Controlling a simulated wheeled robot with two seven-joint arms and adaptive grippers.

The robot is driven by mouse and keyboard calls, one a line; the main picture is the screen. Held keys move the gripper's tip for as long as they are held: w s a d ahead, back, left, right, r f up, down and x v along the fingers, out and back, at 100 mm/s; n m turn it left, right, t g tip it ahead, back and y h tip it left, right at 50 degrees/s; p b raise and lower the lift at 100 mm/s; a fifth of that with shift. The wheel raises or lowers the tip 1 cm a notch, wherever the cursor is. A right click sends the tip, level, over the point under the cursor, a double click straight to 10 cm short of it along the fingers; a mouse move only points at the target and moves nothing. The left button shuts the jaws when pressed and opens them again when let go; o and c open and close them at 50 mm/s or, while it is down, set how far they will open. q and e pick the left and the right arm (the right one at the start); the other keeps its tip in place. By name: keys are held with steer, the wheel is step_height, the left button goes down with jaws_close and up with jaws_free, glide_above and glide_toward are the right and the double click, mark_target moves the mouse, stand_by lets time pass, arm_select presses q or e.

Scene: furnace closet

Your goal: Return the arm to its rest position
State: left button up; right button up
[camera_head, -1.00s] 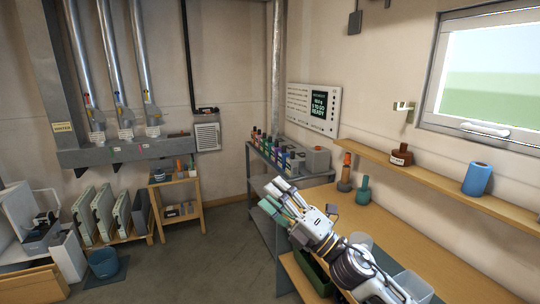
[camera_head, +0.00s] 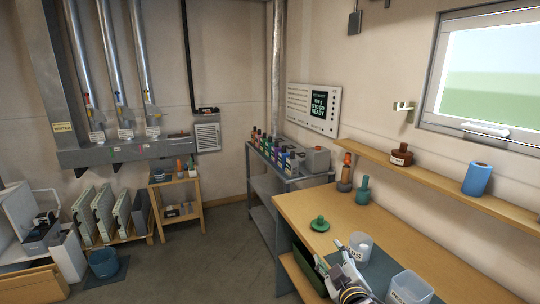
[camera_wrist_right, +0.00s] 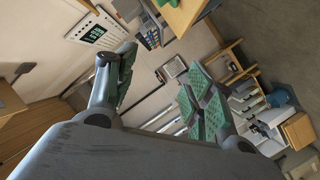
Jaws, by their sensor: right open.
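My right gripper (camera_head: 326,264) is low in the head view, at the front edge of the wooden bench (camera_head: 400,240), and only its front part and wrist show. In the right wrist view the two green-padded fingers (camera_wrist_right: 163,85) stand wide apart with nothing between them. The gripper is open and empty. Most of my right arm is below the picture. My left arm and gripper are not in view.
A green knobbed piece (camera_head: 320,224) stands on the bench. A green bin (camera_head: 308,272) is below the bench top.

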steer(key=s+d+f+m+g, duration=0.25)
steer(key=s+f+g, duration=0.35)
steer(key=s+f, duration=0.5)
steer(key=s+d+f+m+g, duration=0.2)
steer(key=s+f+m+g, duration=0.3)
steer(key=s+f, duration=0.6)
steer(key=s+d+f+n+g, duration=0.1)
steer(key=s+f, duration=0.1)
steer(key=f, duration=1.3)
steer(key=s+d+f+g, duration=0.1)
steer(key=s+f, duration=0.1)
steer(key=f, duration=1.4)
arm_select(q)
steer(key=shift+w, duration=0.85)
arm_select(e)
steer(key=s+d+f, duration=0.3)
steer(key=s+f, duration=0.6)
steer(key=s, duration=0.1)
steer(key=s+d+f+g+h, duration=0.1)
steer(key=s+d+f, duration=0.2)
steer(key=s+f, duration=0.7)
steer(key=shift+s+f+n, duration=0.3)
steer(key=shift+s+n, duration=0.05)
steer(key=shift+s, duration=0.15)
